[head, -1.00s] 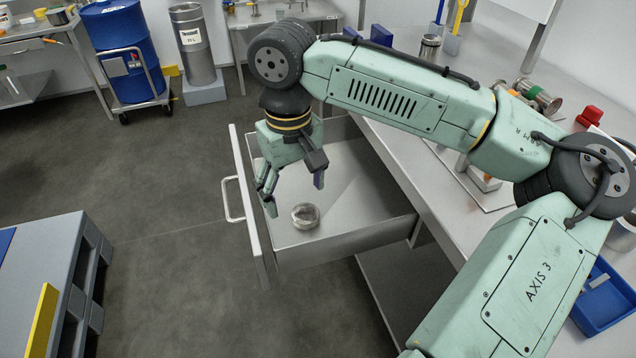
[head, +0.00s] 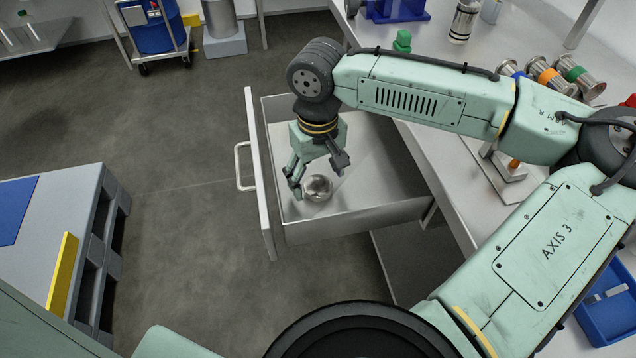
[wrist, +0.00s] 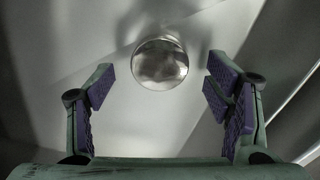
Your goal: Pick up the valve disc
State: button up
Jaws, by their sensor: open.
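The valve disc (head: 318,187) is a round, shiny metal piece lying on the floor of the open drawer (head: 365,210). In the wrist view the disc (wrist: 159,63) lies ahead of the fingertips, centred between them and apart from both. My gripper (head: 318,178) is inside the drawer, pointing down, just above and beside the disc. In the head view a finger stands close to the disc's left edge; I cannot tell the exact height gap.
The drawer front with its handle (head: 243,166) stands at the left, and the drawer walls surround my gripper. The steel bench (head: 430,165) lies to the right, with several metal cylinders (head: 550,78) on it. A grey pallet box (head: 60,215) stands at the lower left.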

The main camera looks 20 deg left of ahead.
jog(key=shift+f, duration=0.9)
jog(key=shift+c, duration=0.2)
jog(key=c, duration=1.5)
